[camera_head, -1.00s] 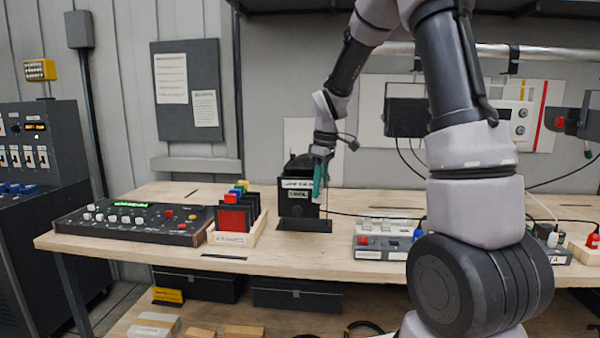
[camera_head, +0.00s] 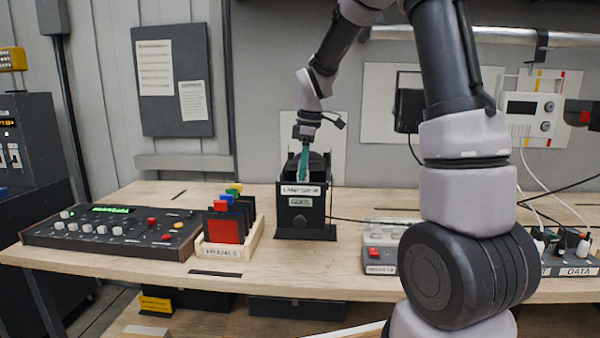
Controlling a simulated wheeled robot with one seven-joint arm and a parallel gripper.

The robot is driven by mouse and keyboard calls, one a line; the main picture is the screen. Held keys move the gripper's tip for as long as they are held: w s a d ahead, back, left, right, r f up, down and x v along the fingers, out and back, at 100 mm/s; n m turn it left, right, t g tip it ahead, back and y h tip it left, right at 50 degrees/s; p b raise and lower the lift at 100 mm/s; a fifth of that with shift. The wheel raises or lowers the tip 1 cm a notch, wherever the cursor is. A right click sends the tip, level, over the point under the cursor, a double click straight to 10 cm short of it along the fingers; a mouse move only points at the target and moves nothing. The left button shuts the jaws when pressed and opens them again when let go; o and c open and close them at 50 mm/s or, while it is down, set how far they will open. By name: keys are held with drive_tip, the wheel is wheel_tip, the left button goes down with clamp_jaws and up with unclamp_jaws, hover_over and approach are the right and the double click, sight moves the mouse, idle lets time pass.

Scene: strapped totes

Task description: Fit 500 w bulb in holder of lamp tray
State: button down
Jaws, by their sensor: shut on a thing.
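My gripper (camera_head: 304,178) points straight down, with long teal fingers, over the black lamp house (camera_head: 290,209) on the bench. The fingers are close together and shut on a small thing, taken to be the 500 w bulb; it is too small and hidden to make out. The fingertips are at the top of the lamp house, in front of its dark upper part. I cannot tell whether they are inside it or just in front. The lamp tray and its holder cannot be made out from here.
A wooden rack of coloured frames (camera_head: 226,252) stands left of the lamp house, and a control console (camera_head: 112,235) further left. A grey box with a red switch (camera_head: 380,260) is to the right. A cable runs right from the lamp house. My arm hides part of the bench.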

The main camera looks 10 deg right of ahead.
sight(303, 197)
drive_tip(key=shift+w+f, duration=0.2)
drive_tip(key=shift+f, duration=0.4)
drive_tip(key=shift+w+f, duration=0.2)
drive_tip(key=shift+f, duration=2.55)
drive_tip(key=shift+f, duration=1.1)
drive_tip(key=c, duration=0.5)
unclamp_jaws()
drive_tip(key=shift+c, duration=0.2)
drive_tip(key=shift+r, duration=0.1)
